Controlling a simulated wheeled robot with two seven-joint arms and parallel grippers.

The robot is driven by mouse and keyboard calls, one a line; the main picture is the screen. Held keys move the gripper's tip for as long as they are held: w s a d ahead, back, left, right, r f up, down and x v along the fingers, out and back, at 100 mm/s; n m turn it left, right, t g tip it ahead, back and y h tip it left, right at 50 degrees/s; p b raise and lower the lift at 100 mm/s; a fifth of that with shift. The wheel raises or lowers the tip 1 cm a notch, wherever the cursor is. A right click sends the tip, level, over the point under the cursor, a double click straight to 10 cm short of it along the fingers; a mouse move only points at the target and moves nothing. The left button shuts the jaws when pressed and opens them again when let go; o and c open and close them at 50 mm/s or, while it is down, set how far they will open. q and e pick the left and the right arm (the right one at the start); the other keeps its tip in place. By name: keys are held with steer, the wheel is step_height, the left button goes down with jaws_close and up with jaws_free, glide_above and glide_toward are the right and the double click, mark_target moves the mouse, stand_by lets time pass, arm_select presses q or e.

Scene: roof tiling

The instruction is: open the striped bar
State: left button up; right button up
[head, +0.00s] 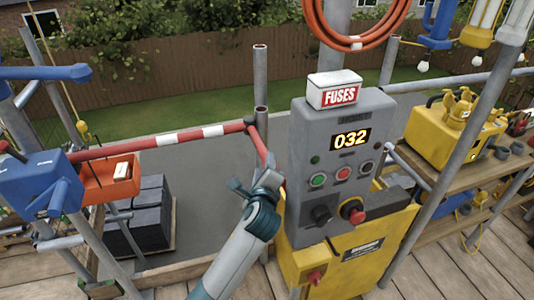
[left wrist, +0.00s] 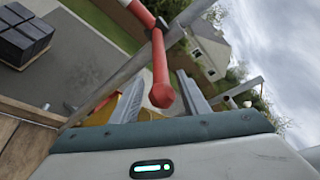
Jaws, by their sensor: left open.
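The red-and-white striped bar (head: 185,137) runs nearly level from the blue housing on the left to a grey upright post (head: 260,95). At its right end a red handle (head: 261,146) slants down towards my left gripper (head: 262,182). In the left wrist view, the rounded end of the red handle (left wrist: 161,92) shows between the two spread grey fingers of my left gripper (left wrist: 163,90). The gripper is open. I cannot tell whether a finger touches the handle. My right gripper is not in view.
A grey control box (head: 343,165) reading 032 and a yellow cabinet (head: 365,245) stand close right of my left gripper. Dark stacked blocks (head: 140,228) lie beyond. Grey floor behind the bar is clear.

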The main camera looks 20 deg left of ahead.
mark_target(264, 156)
arm_select(q)
steer(key=shift+s+r, duration=0.1)
steer(key=shift+p+x, duration=0.9)
steer(key=shift+x, duration=2.85)
jaws_close()
